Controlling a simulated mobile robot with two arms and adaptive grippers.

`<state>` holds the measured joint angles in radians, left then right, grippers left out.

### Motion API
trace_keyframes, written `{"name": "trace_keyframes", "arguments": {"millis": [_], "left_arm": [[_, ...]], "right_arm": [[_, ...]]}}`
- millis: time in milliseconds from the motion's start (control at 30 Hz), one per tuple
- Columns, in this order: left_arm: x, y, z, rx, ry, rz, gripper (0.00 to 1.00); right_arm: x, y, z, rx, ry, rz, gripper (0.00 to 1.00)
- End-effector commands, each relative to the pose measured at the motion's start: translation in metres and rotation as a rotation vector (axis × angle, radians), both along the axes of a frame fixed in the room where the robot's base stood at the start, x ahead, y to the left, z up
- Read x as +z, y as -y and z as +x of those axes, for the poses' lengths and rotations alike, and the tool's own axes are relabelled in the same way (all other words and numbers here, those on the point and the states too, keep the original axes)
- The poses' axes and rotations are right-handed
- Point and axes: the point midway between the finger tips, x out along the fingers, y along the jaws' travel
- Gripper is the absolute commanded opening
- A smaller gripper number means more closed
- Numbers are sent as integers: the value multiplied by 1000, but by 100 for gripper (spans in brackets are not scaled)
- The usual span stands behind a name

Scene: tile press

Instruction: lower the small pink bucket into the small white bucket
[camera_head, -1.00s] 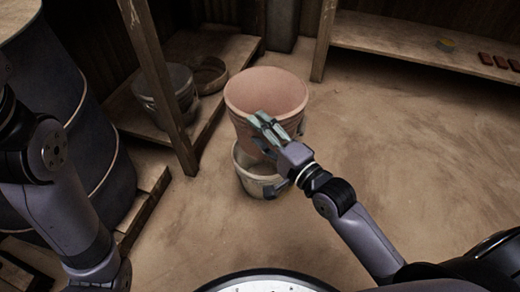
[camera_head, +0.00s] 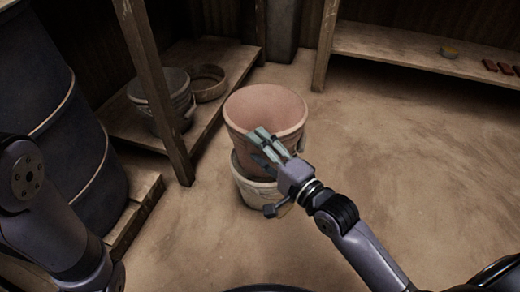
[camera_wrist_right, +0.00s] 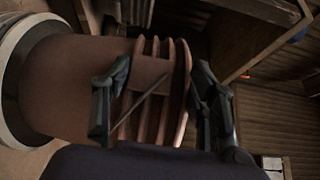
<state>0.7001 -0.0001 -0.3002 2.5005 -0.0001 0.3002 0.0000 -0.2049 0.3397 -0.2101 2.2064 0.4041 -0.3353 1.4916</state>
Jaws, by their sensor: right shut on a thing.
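The pink bucket (camera_head: 262,112) is upright in the head view, with its lower part inside the mouth of the white bucket (camera_head: 252,190), which stands on the floor. My right gripper (camera_head: 268,143) is shut on the near side of the pink bucket's rim. In the right wrist view the pink bucket (camera_wrist_right: 75,85) lies across the picture, its ribbed rim between the fingers (camera_wrist_right: 155,105), and the white bucket's rim (camera_wrist_right: 12,75) surrounds its far end. The pink bucket hides the inside of the white one. Only my left arm shows at the left; its gripper is out of view.
A low wooden shelf (camera_head: 215,112) at the left holds a grey bucket (camera_head: 160,100) and a round sieve-like ring (camera_head: 208,82). A wooden post (camera_head: 155,90) stands close left of the buckets. A dark barrel (camera_head: 60,120) is farther left. The floor to the right (camera_head: 410,150) is clear.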

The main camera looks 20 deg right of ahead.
Motion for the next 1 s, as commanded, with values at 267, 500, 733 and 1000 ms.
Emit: {"name": "trace_keyframes", "arguments": {"millis": [267, 500, 733, 1000], "left_arm": [[-10, 0, 0, 0, 1, 1, 100], [-19, 0, 0, 0, 1, 1, 100], [-27, 0, 0, 0, 1, 1, 100], [-37, 0, 0, 0, 0, 1, 100]], "right_arm": [[-24, 0, 0, 0, 0, -1, 0], [-43, 0, 0, 0, 0, -1, 0], [-62, 0, 0, 0, 0, 1, 0], [-82, 0, 0, 0, 1, -1, 0]]}}
